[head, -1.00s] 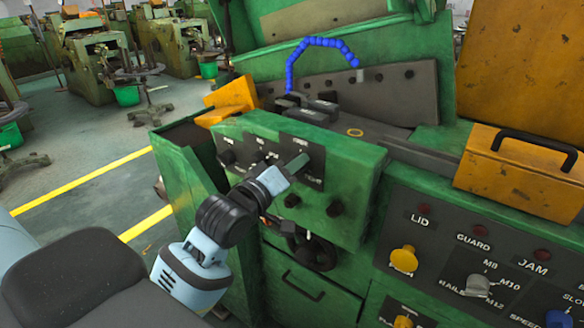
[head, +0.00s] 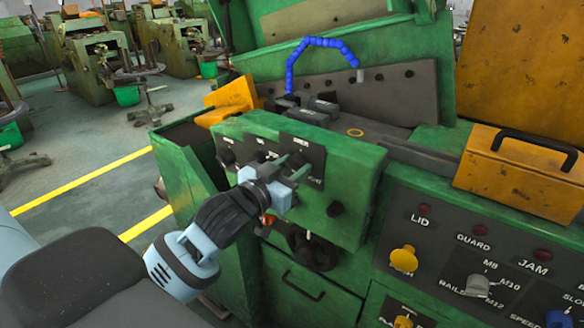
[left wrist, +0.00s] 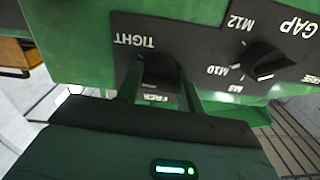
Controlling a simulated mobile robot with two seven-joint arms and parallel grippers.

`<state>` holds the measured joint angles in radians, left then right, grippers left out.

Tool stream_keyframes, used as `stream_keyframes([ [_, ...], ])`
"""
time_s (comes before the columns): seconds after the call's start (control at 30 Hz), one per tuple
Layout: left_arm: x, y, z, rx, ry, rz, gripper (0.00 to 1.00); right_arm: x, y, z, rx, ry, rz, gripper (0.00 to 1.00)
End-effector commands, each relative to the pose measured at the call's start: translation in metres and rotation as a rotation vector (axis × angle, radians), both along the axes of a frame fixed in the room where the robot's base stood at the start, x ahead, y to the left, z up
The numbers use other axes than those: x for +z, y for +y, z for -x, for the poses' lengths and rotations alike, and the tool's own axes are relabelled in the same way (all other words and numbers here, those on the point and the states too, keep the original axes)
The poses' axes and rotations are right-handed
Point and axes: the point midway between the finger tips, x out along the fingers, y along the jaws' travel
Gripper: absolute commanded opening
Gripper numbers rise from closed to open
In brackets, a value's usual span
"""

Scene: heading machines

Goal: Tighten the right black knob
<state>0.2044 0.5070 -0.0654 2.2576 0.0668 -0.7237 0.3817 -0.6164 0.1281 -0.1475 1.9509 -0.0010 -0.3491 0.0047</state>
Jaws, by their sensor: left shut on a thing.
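The right black knob (left wrist: 160,72) is on the panel of a green machine box, by the word TIGHT, which is upside down in the left wrist view. A second label under it is partly covered. My left gripper (left wrist: 160,95) has its fingers on both sides of this knob and is shut on it. In the head view my left gripper (head: 292,168) is against the right part of the upper black panel and hides most of the knob. My right gripper is not in view.
Another black knob (left wrist: 264,62), with M8, M10 and M12 marks, is beside it. A small black knob (head: 335,208) and a dark handwheel (head: 318,252) are low on the box. A control panel with a yellow knob (head: 403,259) and an orange toolbox (head: 520,172) are at the right.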

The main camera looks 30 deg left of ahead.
Motion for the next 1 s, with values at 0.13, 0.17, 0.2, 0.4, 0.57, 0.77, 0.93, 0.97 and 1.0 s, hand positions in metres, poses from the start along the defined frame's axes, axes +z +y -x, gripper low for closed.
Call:
stream_keyframes([
  [0.13,-0.0003,0.0,0.0,-0.001,-0.009,-0.131,0.14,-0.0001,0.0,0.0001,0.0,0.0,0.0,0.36],
  [0.17,-0.0002,0.0001,0.0,0.0,-0.011,-0.155,0.14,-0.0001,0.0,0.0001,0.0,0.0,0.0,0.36],
  [0.2,-0.0002,0.0001,0.0,0.0,-0.013,-0.185,0.14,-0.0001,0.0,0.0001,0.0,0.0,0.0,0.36],
  [0.4,-0.0003,-0.0001,-0.0001,-0.001,-0.023,-0.31,0.14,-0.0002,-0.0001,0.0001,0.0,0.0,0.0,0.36],
  [0.57,-0.0002,0.0001,-0.0001,0.0,-0.028,-0.376,0.14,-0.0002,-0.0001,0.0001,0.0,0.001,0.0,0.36],
  [0.77,-0.0002,-0.0001,-0.0001,0.0,-0.032,-0.417,0.14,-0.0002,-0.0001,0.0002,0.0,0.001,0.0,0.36],
  [0.93,-0.0002,-0.0001,-0.0001,0.0,-0.033,-0.428,0.14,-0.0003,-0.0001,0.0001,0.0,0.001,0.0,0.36],
  [0.97,-0.0002,-0.0001,-0.0001,0.0,-0.033,-0.428,0.14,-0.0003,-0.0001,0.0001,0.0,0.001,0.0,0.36],
  [1.0,-0.0002,-0.0001,-0.0001,0.0,-0.033,-0.428,0.14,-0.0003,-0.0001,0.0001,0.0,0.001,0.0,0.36],
])
